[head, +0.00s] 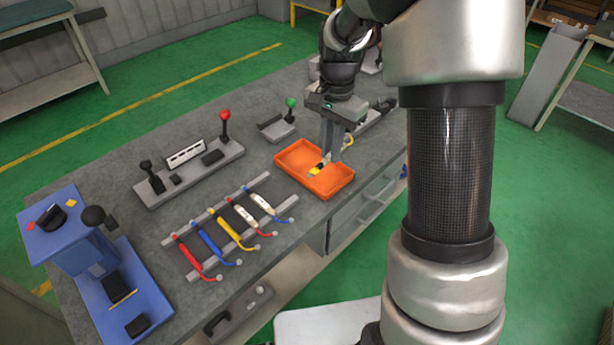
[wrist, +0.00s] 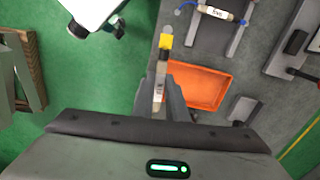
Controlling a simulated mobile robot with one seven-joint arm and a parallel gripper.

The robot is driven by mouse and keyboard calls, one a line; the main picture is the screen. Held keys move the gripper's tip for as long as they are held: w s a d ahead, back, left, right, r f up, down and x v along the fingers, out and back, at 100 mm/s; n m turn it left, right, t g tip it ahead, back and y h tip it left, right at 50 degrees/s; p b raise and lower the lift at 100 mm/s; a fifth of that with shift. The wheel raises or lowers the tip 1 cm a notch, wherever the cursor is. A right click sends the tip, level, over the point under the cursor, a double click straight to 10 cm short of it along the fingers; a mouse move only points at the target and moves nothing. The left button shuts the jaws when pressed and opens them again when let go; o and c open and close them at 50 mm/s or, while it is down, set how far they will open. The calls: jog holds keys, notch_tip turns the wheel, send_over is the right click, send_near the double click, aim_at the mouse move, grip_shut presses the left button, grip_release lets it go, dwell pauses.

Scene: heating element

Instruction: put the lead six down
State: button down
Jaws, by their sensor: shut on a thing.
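My gripper (head: 332,155) is over the orange tray (head: 331,187) in the head view, pointing down. In the wrist view its fingers (wrist: 166,90) are shut on a lead (wrist: 158,88) with a pale body and a yellow end (wrist: 166,41); I take this as lead six, but its label is too small to read. In the wrist view the orange tray (wrist: 228,82) lies right of the held lead. I cannot tell whether the lead touches the tray.
A rack (head: 250,190) left of the tray holds several leads, red, blue, yellow and white. Behind it is a grey panel (head: 190,178) with a red-knobbed lever (head: 225,122). A green-knobbed lever (head: 291,108) stands behind the tray. A blue stand (head: 95,270) is at the bench's left end.

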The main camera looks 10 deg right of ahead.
aim_at(323, 178)
jog(key=w+f+m+b, duration=0.6)
jog(key=w+m, duration=0.3)
jog(key=m, duration=1)
jog(key=f, duration=0.3)
jog(key=f+b, duration=0.1)
jog(key=f, duration=0.6)
jog(key=shift+s+d+b, duration=0.1)
jog(key=shift+d+b, duration=0.25)
jog(key=shift+d, duration=0.05)
jog(key=c, duration=1.8)
grip_release()
jog(key=shift+o, duration=0.2)
jog(key=shift+r, duration=0.1)
